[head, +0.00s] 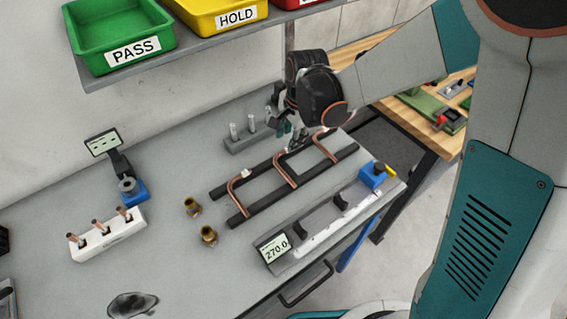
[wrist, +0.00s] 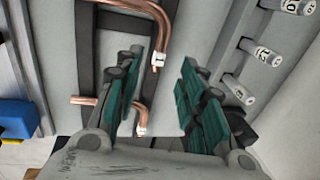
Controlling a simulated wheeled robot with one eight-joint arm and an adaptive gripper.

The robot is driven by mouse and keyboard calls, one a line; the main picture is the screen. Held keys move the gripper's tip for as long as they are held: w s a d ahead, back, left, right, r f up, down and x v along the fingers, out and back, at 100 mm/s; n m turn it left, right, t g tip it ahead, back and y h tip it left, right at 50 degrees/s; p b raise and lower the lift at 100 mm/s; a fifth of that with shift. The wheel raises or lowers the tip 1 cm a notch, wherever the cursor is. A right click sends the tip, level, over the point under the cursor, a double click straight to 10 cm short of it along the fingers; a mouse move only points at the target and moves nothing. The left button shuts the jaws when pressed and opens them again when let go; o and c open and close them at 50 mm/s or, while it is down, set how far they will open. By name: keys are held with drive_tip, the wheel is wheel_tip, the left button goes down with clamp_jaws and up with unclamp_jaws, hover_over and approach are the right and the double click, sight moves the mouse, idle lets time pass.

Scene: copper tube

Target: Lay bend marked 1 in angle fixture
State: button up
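Three copper bends lie across two black rails: a left bend (head: 237,190), a middle bend (head: 284,172) and a right bend (head: 326,150). In the wrist view, one bend (wrist: 158,30) carries a white tag that looks like a 1, at the end of its short leg. A second tagged bend (wrist: 141,112) is lower, partly hidden by a finger. My gripper (wrist: 163,60) is open, with the 1-tagged end between its green-padded fingers, showing no grip. In the head view my gripper (head: 298,140) is over the rails' back side. I cannot tell which device is the angle fixture.
A gauge bar (head: 320,228) reading 270.0, with a blue end block (head: 373,174), lies in front. A pin block (head: 240,142) stands behind the rails. Brass fittings (head: 208,236), a white peg block (head: 108,236) and a display stand (head: 130,187) are left.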

drive_tip(key=shift+w+a+f+b, duration=0.15)
drive_tip(key=shift+f+b, duration=0.2)
drive_tip(key=shift+f, duration=0.55)
drive_tip(key=shift+w+a+f+b, duration=0.1)
drive_tip(key=shift+f+b, duration=0.2)
drive_tip(key=shift+f, duration=0.6)
drive_tip(key=shift+w+a+f+b, duration=0.15)
drive_tip(key=shift+f+b, duration=0.2)
drive_tip(key=shift+f, duration=0.55)
drive_tip(key=shift+d+r, duration=0.1)
drive_tip(key=shift+c, duration=0.2)
clamp_jaws()
